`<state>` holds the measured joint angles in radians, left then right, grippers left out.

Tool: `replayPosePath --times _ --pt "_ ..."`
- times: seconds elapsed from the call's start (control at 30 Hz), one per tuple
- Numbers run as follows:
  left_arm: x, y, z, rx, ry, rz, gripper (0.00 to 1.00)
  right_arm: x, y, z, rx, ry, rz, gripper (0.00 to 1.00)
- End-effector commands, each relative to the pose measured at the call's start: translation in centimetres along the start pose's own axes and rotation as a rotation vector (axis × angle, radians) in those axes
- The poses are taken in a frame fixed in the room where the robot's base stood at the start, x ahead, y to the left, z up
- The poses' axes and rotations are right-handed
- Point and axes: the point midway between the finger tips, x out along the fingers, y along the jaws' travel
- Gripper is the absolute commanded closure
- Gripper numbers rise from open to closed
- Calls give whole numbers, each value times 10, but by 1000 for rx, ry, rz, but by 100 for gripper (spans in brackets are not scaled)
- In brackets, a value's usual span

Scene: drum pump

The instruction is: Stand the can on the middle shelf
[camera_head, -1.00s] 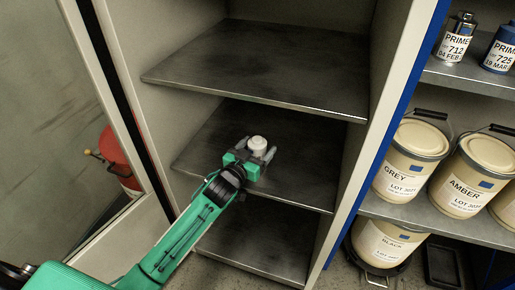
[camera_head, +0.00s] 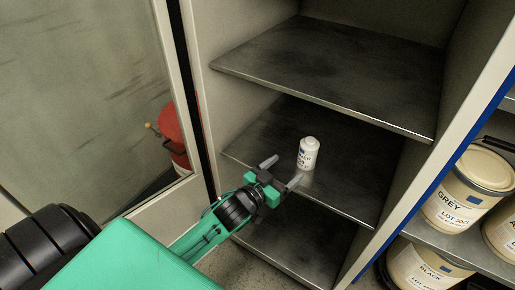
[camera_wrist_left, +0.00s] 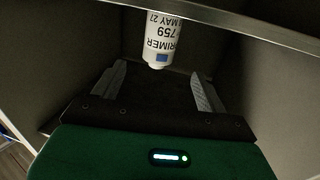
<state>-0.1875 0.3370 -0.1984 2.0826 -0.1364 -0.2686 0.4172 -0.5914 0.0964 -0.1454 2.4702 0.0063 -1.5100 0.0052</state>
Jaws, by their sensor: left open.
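The can (camera_head: 308,154) is small and white with a printed label. It stands upright on the middle shelf (camera_head: 345,185) of the open cabinet. My left gripper (camera_head: 281,172) is open, at the shelf's front edge, with its fingers pointing toward the can and apart from it. In the left wrist view the can (camera_wrist_left: 161,42) shows beyond the open fingers (camera_wrist_left: 158,88), with nothing between them. My right gripper is not in view.
An empty top shelf (camera_head: 330,70) lies above, and a lower shelf (camera_head: 290,245) lies below. A cabinet side wall stands on each side. Paint buckets (camera_head: 468,190) stand on shelving at right. A red object (camera_head: 173,135) shows behind the door at left.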

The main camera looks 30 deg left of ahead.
Motion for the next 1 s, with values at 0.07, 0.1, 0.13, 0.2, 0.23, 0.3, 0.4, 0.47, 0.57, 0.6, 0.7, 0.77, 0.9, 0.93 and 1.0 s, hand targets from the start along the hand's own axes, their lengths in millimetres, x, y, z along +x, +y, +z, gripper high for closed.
replayPosePath --times 0.07,0.1,0.13,0.2,0.23,0.3,0.4,0.47,0.57,0.6,0.7,0.77,0.9,0.93,1.0 --pt "-4 1 6 -3 -30 -11 25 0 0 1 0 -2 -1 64" --pt "-9 2 11 -5 -60 -23 25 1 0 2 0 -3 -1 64" --pt "-13 3 16 -7 -90 -33 25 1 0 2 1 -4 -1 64" --pt "-28 6 32 -13 -187 -63 25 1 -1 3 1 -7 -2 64" --pt "-37 8 40 -16 -239 -76 25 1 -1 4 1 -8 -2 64" --pt "-61 14 60 -21 -373 -104 25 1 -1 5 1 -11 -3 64" --pt "-102 24 86 -27 -576 -124 25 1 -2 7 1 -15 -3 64" --pt "-129 32 99 -30 -699 -126 25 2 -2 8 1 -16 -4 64" --pt "-174 44 114 -35 -887 -112 25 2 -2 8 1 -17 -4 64" --pt "-191 50 118 -38 -952 -103 25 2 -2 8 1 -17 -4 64" --pt "-225 60 123 -42 -1086 -76 25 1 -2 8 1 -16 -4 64" --pt "-240 65 124 -45 -1142 -62 25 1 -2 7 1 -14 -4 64" --pt "-257 70 125 -46 -1207 -44 25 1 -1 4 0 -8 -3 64" --pt "-259 70 125 -46 -1212 -42 25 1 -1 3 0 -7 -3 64" --pt "-259 70 125 -45 -1216 -41 25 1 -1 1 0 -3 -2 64"
